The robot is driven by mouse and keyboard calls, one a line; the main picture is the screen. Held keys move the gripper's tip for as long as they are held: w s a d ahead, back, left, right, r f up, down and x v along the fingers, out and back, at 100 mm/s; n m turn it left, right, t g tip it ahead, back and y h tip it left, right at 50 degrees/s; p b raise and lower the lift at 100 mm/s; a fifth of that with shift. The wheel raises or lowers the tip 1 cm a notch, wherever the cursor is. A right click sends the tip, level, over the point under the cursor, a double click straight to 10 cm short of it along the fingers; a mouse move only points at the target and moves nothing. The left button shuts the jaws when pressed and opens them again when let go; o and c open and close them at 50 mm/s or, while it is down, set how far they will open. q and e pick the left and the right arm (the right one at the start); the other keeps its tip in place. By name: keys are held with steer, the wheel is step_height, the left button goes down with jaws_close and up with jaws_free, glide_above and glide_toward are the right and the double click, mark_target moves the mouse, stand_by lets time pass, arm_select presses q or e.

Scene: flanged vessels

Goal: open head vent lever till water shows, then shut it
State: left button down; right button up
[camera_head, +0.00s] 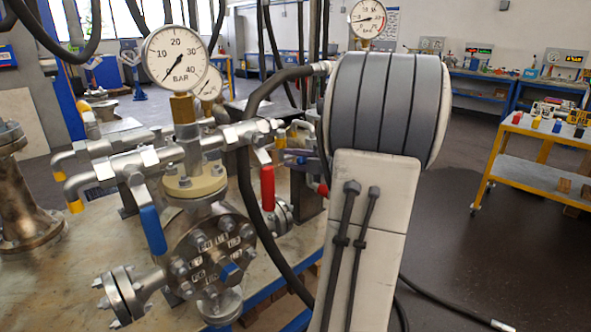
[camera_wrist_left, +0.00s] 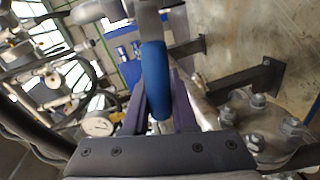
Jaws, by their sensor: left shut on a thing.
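My left gripper (camera_head: 297,159) shows only partly in the head view, behind the near vessel and beside my large arm. In the left wrist view its purple fingers (camera_wrist_left: 160,112) are shut around a blue lever (camera_wrist_left: 155,80), one on each side of the handle. The lever's upper end meets a metal fitting at the top of that view. In the head view, another blue lever (camera_head: 152,229) hangs on the near vessel (camera_head: 215,255), and a red lever (camera_head: 267,187) stands upright beside it. I cannot make out any water. My right gripper is out of view.
A pressure gauge (camera_head: 175,58) tops the near vessel, its needle near zero. A black hose (camera_head: 246,190) loops down past the vessel. A bolted flange (camera_wrist_left: 262,125) lies close right of the gripper in the wrist view. A yellow cart (camera_head: 545,155) stands at right, with open floor before it.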

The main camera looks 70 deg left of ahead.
arm_select(q)
steer(key=shift+w+f+n+t+b, duration=0.2)
steer(key=shift+f+n+t+b, duration=0.2)
steer(key=shift+f+n+b, duration=0.8)
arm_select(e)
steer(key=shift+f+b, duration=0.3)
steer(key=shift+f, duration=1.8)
arm_select(q)
steer(key=shift+d+r+m, duration=0.1)
steer(key=shift+r+m, duration=0.2)
steer(key=shift+m, duration=0.1)
steer(key=c, duration=0.7)
jaws_free()
steer(key=shift+s, duration=0.1)
steer(key=v, duration=1)
steer(key=shift+d+p, duration=0.2)
steer(key=shift+p, duration=0.1)
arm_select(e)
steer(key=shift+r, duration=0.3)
